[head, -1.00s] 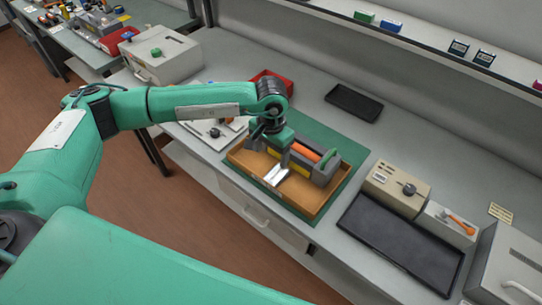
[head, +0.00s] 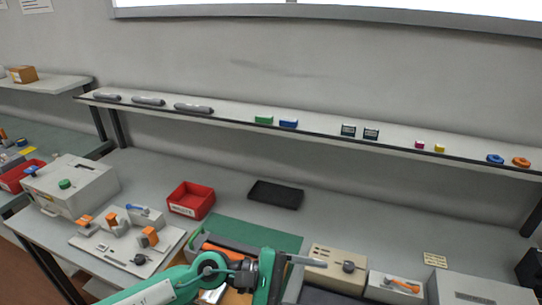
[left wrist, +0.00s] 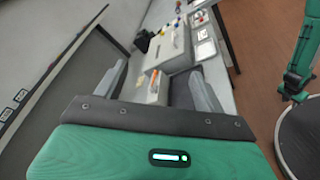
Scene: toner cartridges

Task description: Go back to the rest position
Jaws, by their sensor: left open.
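My left gripper (head: 298,278) is at the bottom centre of the head view, in front of the green mat (head: 262,234) and the grey cartridge unit with an orange bar (head: 222,250). In the left wrist view its two grey fingers (left wrist: 158,88) stand wide apart with nothing held between them. My arm hides most of the wooden tray (head: 236,298) in the head view. My right gripper is not in view.
A red waste bin (head: 191,200) and a black tray (head: 275,195) stand behind the mat. A beige box with a knob (head: 336,262) and a white box with an orange handle (head: 396,287) are at the right. A shelf (head: 320,136) with small items runs along the wall.

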